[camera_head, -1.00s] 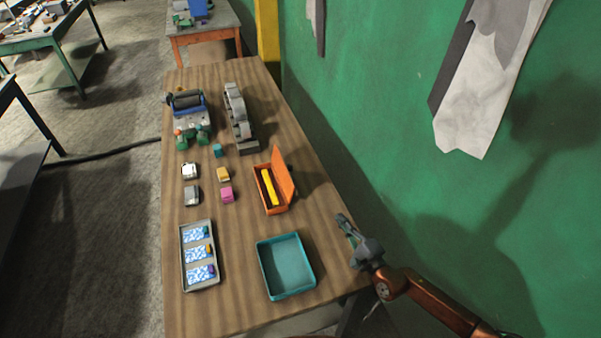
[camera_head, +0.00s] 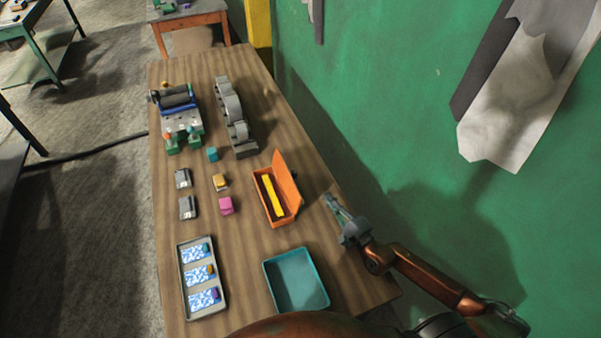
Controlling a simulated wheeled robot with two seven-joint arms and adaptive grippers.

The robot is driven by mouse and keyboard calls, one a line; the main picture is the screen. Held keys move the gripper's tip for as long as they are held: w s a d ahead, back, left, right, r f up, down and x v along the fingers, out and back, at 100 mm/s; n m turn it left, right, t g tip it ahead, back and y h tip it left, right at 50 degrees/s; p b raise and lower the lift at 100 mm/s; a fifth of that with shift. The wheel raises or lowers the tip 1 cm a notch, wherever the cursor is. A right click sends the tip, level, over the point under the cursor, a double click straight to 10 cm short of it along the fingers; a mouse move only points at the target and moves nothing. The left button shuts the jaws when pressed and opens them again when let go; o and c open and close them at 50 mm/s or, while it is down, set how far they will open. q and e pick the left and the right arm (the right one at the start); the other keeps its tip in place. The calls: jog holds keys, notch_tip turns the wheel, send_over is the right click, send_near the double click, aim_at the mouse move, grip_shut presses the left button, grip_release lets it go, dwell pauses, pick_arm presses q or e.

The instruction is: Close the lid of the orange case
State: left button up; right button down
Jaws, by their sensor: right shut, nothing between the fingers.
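The orange case (camera_head: 269,209) stands on the wooden table, right of the middle. Its lid (camera_head: 287,181) is up, hinged on the right side and standing steeply. A yellow bar (camera_head: 273,196) lies inside the case. My right gripper (camera_head: 331,200) is shut and empty. It is to the right of the case, near the table's right edge, with a gap between its fingertips and the lid. My left gripper is not in view.
A teal tray (camera_head: 267,285) sits in front of the case. A grey tray (camera_head: 185,291) with patterned cards is at the front left. Small blocks, including a pink one (camera_head: 226,206), stand left of the case. Grey machinery (camera_head: 233,110) is behind. A green wall (camera_head: 400,120) rises on the right.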

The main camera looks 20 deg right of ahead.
aim_at(289, 179)
jog(key=shift+w, duration=0.25)
jog(key=w, duration=0.4)
jog(key=shift+w+a+r, duration=0.2)
jog(key=shift+w+r, duration=0.05)
jog(key=shift+r, duration=0.05)
jog(key=w, duration=0.5)
jog(key=shift+a+r, duration=0.1)
jog(key=shift+a, duration=0.25)
jog(key=a+p, duration=0.1)
jog(key=a+r+p, duration=0.1)
jog(key=a, duration=0.1)
jog(key=shift+w, duration=0.15)
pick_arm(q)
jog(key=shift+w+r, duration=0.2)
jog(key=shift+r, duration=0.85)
pick_arm(e)
jog(key=shift+w+a, duration=0.1)
jog(key=shift+a, duration=0.35)
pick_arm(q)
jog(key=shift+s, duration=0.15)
